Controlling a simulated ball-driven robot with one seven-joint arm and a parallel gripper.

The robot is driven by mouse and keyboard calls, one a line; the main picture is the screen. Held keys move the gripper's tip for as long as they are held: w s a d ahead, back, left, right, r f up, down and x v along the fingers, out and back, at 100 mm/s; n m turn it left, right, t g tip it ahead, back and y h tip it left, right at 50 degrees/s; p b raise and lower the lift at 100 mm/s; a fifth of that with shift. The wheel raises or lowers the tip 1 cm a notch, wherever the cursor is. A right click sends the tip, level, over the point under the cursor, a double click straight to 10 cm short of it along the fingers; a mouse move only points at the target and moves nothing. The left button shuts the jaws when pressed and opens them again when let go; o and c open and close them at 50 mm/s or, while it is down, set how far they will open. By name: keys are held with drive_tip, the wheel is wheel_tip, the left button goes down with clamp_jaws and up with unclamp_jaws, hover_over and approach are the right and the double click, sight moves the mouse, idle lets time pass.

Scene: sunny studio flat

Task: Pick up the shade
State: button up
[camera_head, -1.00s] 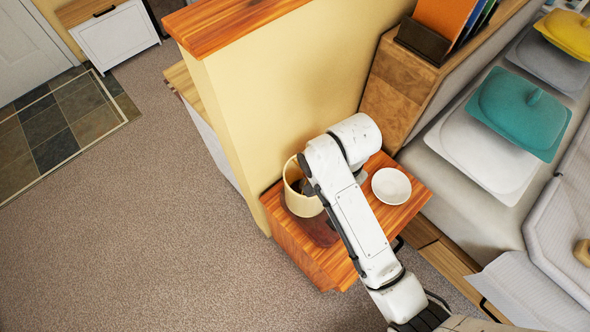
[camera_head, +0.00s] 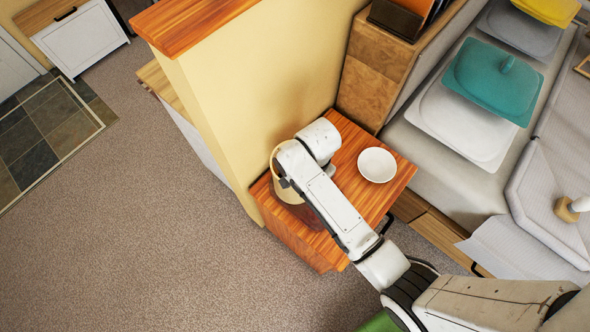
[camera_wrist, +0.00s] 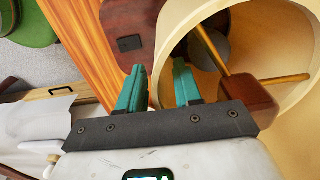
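The shade is a cream, hollow, round lampshade. In the head view the shade (camera_head: 288,195) is on the wooden nightstand (camera_head: 345,150), mostly covered by my arm. In the wrist view the shade (camera_wrist: 296,128) fills the right side, its open end facing the camera, with brown rods and a brown block inside. My gripper (camera_wrist: 158,86) has teal fingers set apart, one outside the shade's rim and one over its opening. The near wall of the shade lies between them, and I see no clear grip on it. In the head view the fingers are hidden.
A white bowl (camera_head: 377,164) stands on the nightstand right of my arm. A dark red-brown base (camera_wrist: 133,22) lies beside the shade. A cream partition wall (camera_head: 235,100) rises at the left. A sofa with lidded dishes (camera_head: 493,82) is at the right. Carpet at left is clear.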

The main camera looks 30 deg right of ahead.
drive_tip(key=shift+f, duration=0.6)
clamp_jaws()
